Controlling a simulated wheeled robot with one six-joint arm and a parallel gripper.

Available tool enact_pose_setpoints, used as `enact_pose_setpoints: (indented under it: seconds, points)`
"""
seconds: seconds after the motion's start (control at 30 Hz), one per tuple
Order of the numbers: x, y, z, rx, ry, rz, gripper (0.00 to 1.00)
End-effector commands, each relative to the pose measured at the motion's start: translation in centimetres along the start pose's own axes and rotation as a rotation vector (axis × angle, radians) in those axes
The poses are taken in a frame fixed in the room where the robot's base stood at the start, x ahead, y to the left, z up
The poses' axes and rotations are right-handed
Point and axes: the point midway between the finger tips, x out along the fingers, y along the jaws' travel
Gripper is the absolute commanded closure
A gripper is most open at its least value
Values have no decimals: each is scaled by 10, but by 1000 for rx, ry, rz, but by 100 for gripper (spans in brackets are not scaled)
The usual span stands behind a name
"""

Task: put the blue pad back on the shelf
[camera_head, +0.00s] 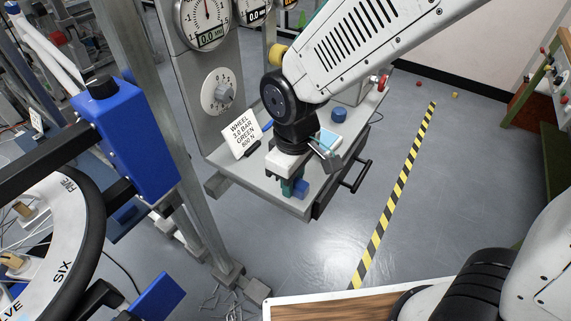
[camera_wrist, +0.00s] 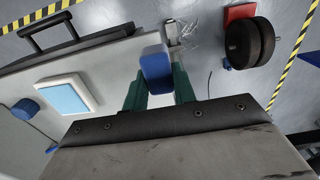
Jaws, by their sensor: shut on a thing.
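The blue pad (camera_wrist: 156,66) is a small rounded block held between the green fingers of my gripper (camera_wrist: 158,88) in the wrist view. In the head view the blue pad (camera_head: 301,187) shows beside the fingers of my gripper (camera_head: 291,188), low at the near end of the grey shelf (camera_head: 270,191). The gripper is shut on the pad and points down. The pad is over or near the shelf's edge; I cannot tell whether it touches the surface.
On the shelf are a sign card (camera_head: 241,134), a light-blue-screened device (camera_wrist: 67,96) and a blue round knob (camera_head: 339,115). A black handle (camera_head: 357,177) sticks out from its side. Gauges (camera_head: 205,22) stand behind.

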Motion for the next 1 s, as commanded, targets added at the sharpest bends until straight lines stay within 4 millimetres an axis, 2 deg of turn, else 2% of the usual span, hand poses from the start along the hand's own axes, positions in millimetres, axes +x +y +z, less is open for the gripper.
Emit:
enact_pose_setpoints:
  seconds: [0.03,0.2,0.37,0.53,0.8,1.0]
  points:
    - [2,12,-8,5,-2,0,95]
    - [6,46,-34,2,0,0,95]
    - [8,66,-50,0,0,0,95]
    - [12,71,-54,-2,-1,0,95]
    - [43,70,-53,-3,-1,-1,95]
    - [43,70,-54,-3,1,0,95]
